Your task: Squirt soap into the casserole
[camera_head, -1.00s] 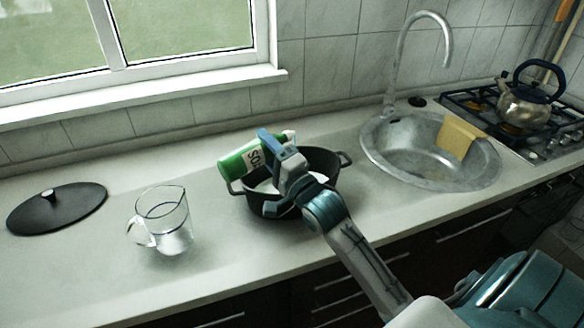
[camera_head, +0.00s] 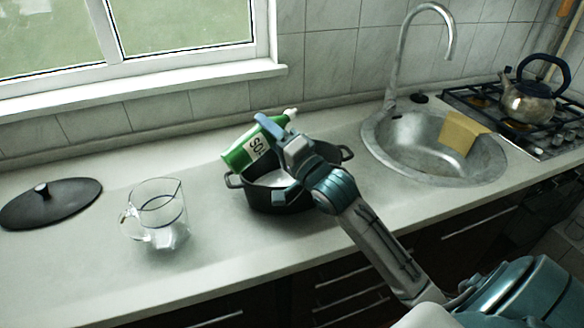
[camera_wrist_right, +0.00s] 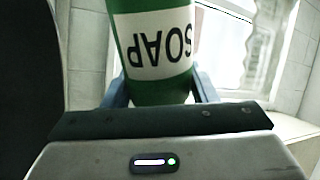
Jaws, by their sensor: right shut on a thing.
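A green soap bottle (camera_head: 246,149) with a white label and white nozzle is held by my right gripper (camera_head: 274,157). The bottle is tilted, its nozzle end up and to the right, over or just behind the casserole. In the right wrist view the bottle (camera_wrist_right: 155,85) stands between the two fingers (camera_wrist_right: 160,97), its "SOAP" label upside down. The dark casserole (camera_head: 262,198) sits on the counter below, with a handle on each side. My gripper and forearm hide part of its right side. The left gripper is not in view.
A glass measuring jug (camera_head: 158,218) stands left of the casserole, and a black lid (camera_head: 52,203) lies at the far left. A sink (camera_head: 395,165) with a yellow cloth (camera_head: 462,132) is to the right, with a kettle (camera_head: 527,104) on the stove.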

